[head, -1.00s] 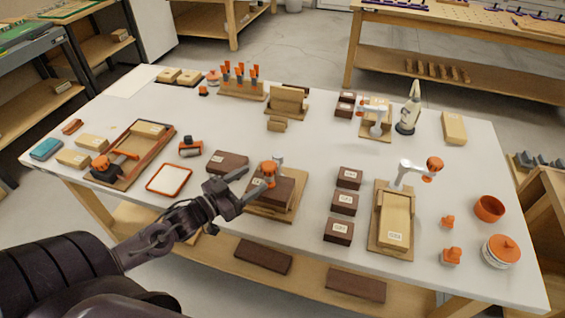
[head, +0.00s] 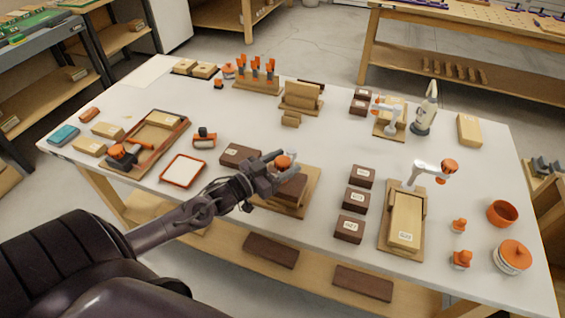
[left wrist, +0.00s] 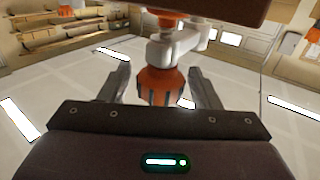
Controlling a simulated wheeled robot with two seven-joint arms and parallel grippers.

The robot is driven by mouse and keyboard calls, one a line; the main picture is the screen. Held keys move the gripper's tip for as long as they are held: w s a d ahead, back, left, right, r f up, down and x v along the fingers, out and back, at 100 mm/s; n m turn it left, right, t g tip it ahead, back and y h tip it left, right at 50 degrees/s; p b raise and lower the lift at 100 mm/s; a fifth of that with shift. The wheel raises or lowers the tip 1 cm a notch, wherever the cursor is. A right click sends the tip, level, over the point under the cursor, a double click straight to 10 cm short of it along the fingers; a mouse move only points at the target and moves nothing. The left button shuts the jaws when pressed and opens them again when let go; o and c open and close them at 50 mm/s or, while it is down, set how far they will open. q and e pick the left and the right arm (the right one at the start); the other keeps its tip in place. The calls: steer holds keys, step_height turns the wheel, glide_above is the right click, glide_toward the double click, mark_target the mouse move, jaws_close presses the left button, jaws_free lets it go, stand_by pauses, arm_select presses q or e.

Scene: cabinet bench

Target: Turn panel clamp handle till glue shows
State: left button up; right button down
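A panel clamp with an orange handle (head: 286,161) stands on a wooden base (head: 313,186) with a dark brown panel (head: 290,189). My left gripper (head: 277,166) is at this handle, coming in from the left. In the left wrist view the orange handle (left wrist: 160,86) lies between the fingers of the left gripper (left wrist: 160,88), with a gap on each side, so it is open around the handle. The clamp's white arm (left wrist: 172,47) shows beyond. No glue can be made out at the panel, which the gripper partly covers. My right gripper is not in view.
A second clamp (head: 430,170) with a light panel (head: 406,218) stands to the right, and a third (head: 388,112) at the back. Several dark blocks (head: 356,200) stand between. An orange-rimmed tray (head: 183,171) lies to the left. The table's middle (head: 250,130) is clear.

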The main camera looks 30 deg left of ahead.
arm_select(q)
steer(key=c, duration=0.5)
steer(key=shift+c, duration=1.6)
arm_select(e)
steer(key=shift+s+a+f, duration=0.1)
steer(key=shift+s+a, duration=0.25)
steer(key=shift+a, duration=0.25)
arm_select(q)
steer(key=shift+m+h, duration=0.3)
steer(key=shift+h, duration=0.1)
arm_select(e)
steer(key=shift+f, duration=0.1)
arm_select(q)
steer(key=shift+a+f+m+g+h+b, duration=0.1)
steer(key=shift+m+g+h+b, duration=0.6)
steer(key=shift+h, duration=0.5)
steer(key=shift+w+f+m+g+h+b, duration=0.1)
steer(key=shift+m+g+h+b, duration=0.5)
steer(key=shift+m+h, duration=0.25)
steer(key=shift+m+g+h+b, duration=0.85)
steer(key=shift+g+h+b, duration=0.05)
steer(key=shift+h+b, duration=0.25)
steer(key=shift+m+g+h+b, duration=0.5)
steer(key=shift+g+b, duration=0.1)
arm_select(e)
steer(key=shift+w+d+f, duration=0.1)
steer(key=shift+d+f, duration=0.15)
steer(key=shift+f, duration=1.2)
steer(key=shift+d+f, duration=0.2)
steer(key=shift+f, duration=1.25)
